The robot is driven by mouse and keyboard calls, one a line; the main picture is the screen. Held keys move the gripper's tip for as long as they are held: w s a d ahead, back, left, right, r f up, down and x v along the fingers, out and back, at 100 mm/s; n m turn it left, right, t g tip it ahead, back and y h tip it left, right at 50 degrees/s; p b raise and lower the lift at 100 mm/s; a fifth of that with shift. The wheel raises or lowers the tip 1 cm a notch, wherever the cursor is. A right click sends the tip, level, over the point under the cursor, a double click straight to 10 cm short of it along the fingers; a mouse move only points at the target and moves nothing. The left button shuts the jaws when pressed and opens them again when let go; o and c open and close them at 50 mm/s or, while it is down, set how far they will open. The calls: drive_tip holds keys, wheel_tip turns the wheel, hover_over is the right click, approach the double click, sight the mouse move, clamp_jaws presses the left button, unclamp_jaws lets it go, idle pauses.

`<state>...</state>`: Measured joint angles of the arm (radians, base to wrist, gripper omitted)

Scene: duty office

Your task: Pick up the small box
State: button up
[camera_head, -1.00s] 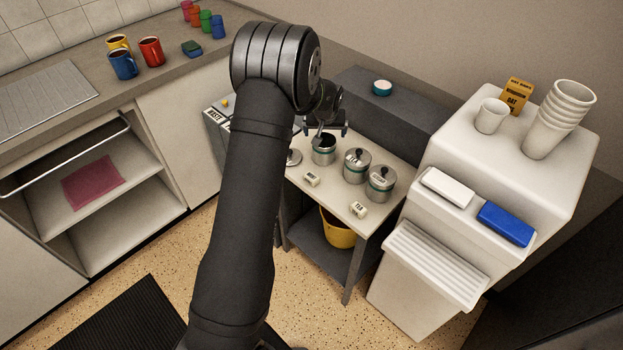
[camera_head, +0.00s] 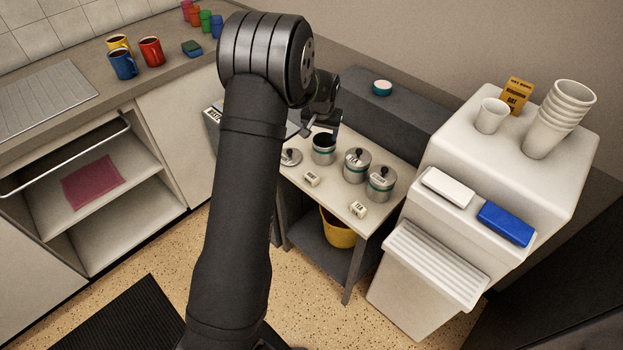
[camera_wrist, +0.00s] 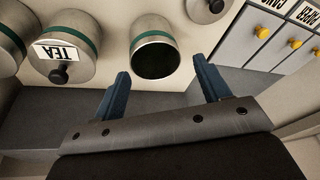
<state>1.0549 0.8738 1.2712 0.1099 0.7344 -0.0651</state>
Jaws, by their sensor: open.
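Two small pale boxes with dark lettering lie on the low table: one box (camera_head: 311,178) at the front left, and another box (camera_head: 358,209) at the front right. An upright orange-yellow box (camera_head: 515,95) stands on the white machine; I cannot tell which one the task means. My gripper (camera_head: 322,130) is open and empty above the back left of the table, by the open canister (camera_head: 323,156). In the wrist view its blue fingers (camera_wrist: 161,70) are spread apart, with the open canister (camera_wrist: 155,58) beyond them. None of these boxes shows in the wrist view.
Two lidded canisters (camera_head: 357,166) (camera_head: 381,183) stand right of the open one. A loose lid (camera_head: 291,157) lies left of it. The white machine (camera_head: 450,135) rises to the right, with paper cups (camera_head: 560,115) on top. Drawers with yellow knobs (camera_wrist: 262,33) stand beside the table.

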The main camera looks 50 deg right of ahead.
drive_tip(key=s+a+r+m+g+y, duration=0.2)
drive_tip(key=s+a+r+m, duration=0.1)
drive_tip(key=a+r+m, duration=0.35)
hover_over(311, 176)
drive_tip(key=shift+n, duration=0.25)
drive_tip(key=f, duration=1.3)
drive_tip(key=shift+s+d, duration=0.15)
drive_tip(key=shift+s, duration=0.1)
drive_tip(key=f, duration=0.5)
drive_tip(key=shift+w+f, duration=0.1)
drive_tip(key=shift+w, duration=0.1)
drive_tip(key=c, duration=1.1)
